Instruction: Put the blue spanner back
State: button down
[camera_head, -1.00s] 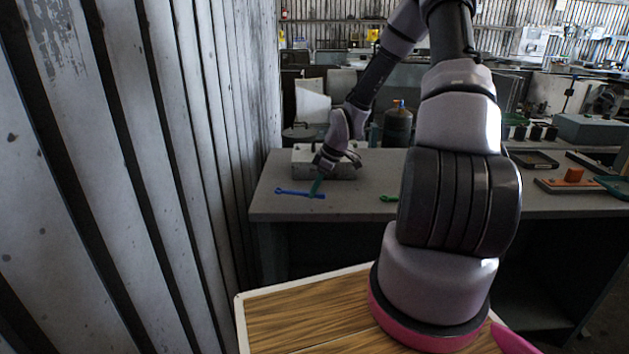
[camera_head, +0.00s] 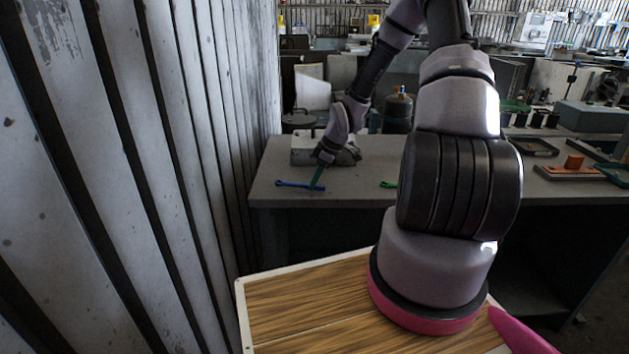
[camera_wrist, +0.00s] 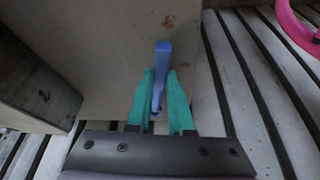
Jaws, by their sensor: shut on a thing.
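The blue spanner (camera_head: 288,184) shows near the front left of the grey bench (camera_head: 350,193). My gripper (camera_head: 318,182) reaches down to its right part, with teal fingers on it. In the wrist view the spanner (camera_wrist: 163,62) stands between the two teal fingers of my gripper (camera_wrist: 160,98), which are shut on it. Its far end sticks out past the fingertips. I cannot tell whether it touches the bench top or is slightly above it.
A grey metal block (camera_head: 303,150) sits just behind my gripper. A green spanner (camera_head: 388,184) lies to the right, partly hidden by my arm. A corrugated wall (camera_head: 190,150) stands close on the left. An orange block (camera_head: 574,161) is on the far right.

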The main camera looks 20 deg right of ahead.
jog(key=shift+f, duration=0.35)
jog(key=shift+c, duration=1.3)
grip_release()
jog(key=shift+r, duration=4)
